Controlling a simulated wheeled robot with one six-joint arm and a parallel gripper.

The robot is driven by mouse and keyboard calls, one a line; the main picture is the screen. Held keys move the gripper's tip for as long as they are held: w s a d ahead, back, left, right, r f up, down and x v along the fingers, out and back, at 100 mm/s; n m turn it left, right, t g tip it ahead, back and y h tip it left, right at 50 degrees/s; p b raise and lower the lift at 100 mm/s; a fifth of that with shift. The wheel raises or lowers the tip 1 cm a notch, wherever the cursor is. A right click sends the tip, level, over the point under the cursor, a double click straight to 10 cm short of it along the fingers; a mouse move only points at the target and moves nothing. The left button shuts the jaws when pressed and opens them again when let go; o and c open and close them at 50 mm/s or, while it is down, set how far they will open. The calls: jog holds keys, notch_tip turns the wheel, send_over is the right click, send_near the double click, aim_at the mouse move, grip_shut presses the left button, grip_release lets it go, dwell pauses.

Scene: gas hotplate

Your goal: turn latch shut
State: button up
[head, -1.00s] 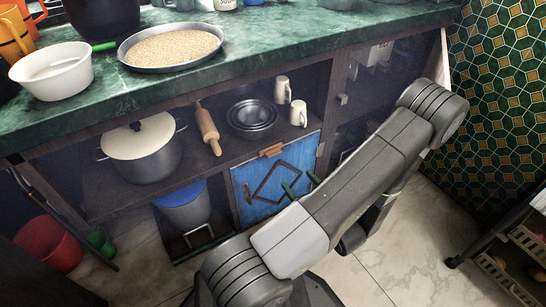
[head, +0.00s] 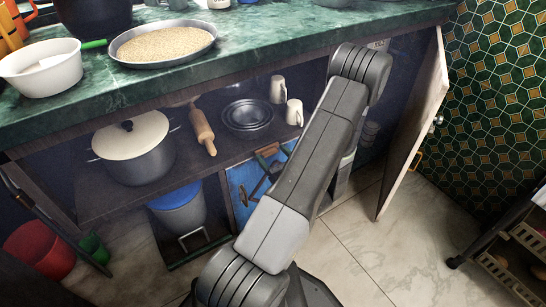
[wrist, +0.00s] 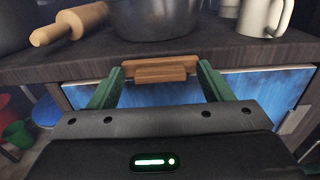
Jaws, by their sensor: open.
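The wooden latch (wrist: 162,72) is on the dark shelf edge above the blue door (wrist: 262,88). In the wrist view its front bar lies crosswise, along the shelf edge. The latch also shows in the head view (head: 267,150), partly hidden by my arm. The blue door (head: 238,178) looks flush with the cabinet front; my arm covers its right part. My gripper (wrist: 160,68) is open, with one green finger on each side of the latch. I cannot tell whether the fingers touch it.
At right a pale door (head: 412,135) stands open.

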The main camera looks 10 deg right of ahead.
jog(key=shift+w+a, duration=0.1)
jog(key=shift+w, duration=0.15)
jog(key=c, duration=1)
